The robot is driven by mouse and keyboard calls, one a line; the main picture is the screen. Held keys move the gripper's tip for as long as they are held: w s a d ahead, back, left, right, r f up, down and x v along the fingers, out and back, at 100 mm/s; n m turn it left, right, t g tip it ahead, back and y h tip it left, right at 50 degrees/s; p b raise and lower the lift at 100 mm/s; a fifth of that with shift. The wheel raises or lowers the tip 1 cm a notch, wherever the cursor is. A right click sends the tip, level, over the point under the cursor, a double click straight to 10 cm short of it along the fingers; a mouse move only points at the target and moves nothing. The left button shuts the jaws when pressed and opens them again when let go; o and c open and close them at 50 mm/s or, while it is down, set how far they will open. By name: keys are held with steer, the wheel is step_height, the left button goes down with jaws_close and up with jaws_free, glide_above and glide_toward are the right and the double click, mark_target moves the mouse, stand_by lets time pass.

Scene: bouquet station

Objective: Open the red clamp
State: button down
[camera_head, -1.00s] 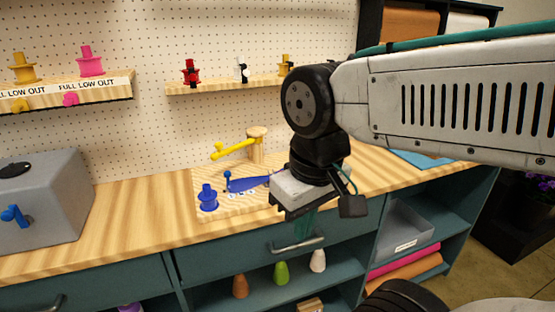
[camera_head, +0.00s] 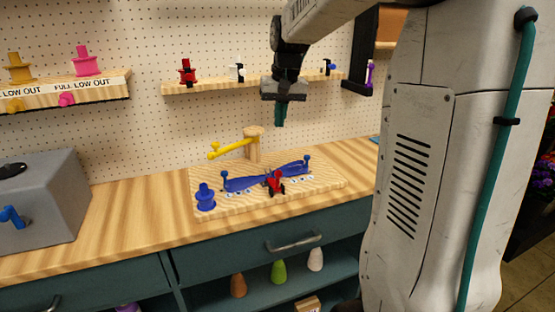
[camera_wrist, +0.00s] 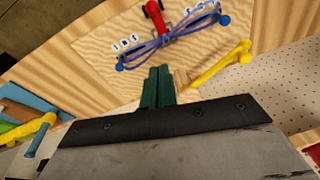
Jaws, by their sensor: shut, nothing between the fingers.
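The red clamp (camera_head: 275,181) sits at the middle of a blue bow-shaped bundle (camera_head: 242,184) on a light wooden board (camera_head: 215,176). In the wrist view the red clamp (camera_wrist: 154,14) is at the top, beyond the fingertips. I cannot tell from these views whether its lever is open or shut. My gripper (camera_head: 280,116) is shut and empty, pointing down in the air above and behind the board. Its green fingers (camera_wrist: 158,84) are together in the wrist view, apart from the clamp.
A yellow arm on a wooden post (camera_head: 254,146) stands behind the blue bundle. A blue spool (camera_head: 205,198) stands at the board's front left. A grey box (camera_head: 45,200) is on the left. A shelf (camera_head: 210,86) holds several small clamps. The counter between box and board is clear.

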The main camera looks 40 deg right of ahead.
stand_by(0.3)
steer(key=shift+s+a+f, duration=0.25)
steer(key=shift+a+f, duration=0.05)
steer(key=shift+f, duration=1.6)
steer(key=shift+s+a+f, duration=0.25)
steer(key=shift+f, duration=1.7)
steer(key=shift+s+a+f, duration=0.25)
steer(key=shift+a+f, duration=0.05)
steer(key=shift+f, duration=1.6)
steer(key=shift+d, duration=0.15)
